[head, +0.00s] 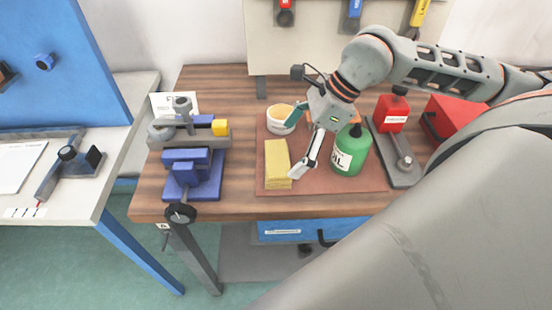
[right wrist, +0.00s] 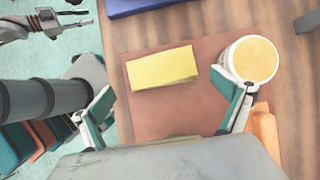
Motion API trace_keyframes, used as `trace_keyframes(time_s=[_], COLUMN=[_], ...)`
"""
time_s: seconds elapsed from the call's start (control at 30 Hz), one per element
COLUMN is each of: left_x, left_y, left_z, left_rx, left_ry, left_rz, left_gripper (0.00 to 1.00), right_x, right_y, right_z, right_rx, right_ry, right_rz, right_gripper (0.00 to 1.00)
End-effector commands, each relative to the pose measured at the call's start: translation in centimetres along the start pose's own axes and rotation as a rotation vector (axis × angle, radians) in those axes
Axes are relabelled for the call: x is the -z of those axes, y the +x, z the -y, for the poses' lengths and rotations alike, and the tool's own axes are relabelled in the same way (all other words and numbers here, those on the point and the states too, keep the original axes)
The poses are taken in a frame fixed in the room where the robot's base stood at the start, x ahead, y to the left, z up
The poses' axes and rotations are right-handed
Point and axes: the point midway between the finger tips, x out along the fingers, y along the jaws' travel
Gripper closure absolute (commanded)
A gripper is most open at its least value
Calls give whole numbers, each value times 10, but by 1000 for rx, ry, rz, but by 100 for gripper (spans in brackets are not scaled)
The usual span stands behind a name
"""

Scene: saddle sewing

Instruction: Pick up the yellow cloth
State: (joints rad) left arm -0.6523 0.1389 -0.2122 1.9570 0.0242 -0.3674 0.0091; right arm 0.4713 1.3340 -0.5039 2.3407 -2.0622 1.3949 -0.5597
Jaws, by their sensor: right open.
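The yellow cloth (head: 277,160) is a flat folded block lying on the reddish-brown mat (head: 345,180) on the wooden bench. In the right wrist view the cloth (right wrist: 162,68) lies ahead of the finger gap, apart from both fingers. My right gripper (head: 303,142) is open and empty, just right of the cloth in the head view. In the right wrist view its two fingers (right wrist: 165,112) are spread wide. My left gripper does not show in the head view.
A white tub with pale yellow contents (head: 281,118) stands behind the cloth; one finger overlaps it in the right wrist view. A green bottle (head: 350,150) stands right of the gripper. A blue vise (head: 190,175) is to the left. A red can (head: 392,113) stands further right.

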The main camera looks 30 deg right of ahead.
Motion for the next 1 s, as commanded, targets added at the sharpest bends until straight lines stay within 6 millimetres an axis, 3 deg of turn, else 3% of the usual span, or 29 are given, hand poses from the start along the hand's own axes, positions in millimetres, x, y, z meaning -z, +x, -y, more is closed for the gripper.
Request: trace_keyframes(time_s=[0.4,0.7,0.83,1.0], left_x=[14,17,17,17], left_y=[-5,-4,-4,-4], left_z=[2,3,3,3], left_rx=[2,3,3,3], left_ry=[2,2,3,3], left_rz=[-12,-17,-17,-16], left_gripper=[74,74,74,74], right_x=[-7,-6,-6,-6], right_y=[46,51,51,51], right_z=[0,1,1,1], right_rx=[-1,1,0,1], right_ry=[0,0,0,0], right_rz=[1,0,0,0], right_gripper=[0,0,31,31])
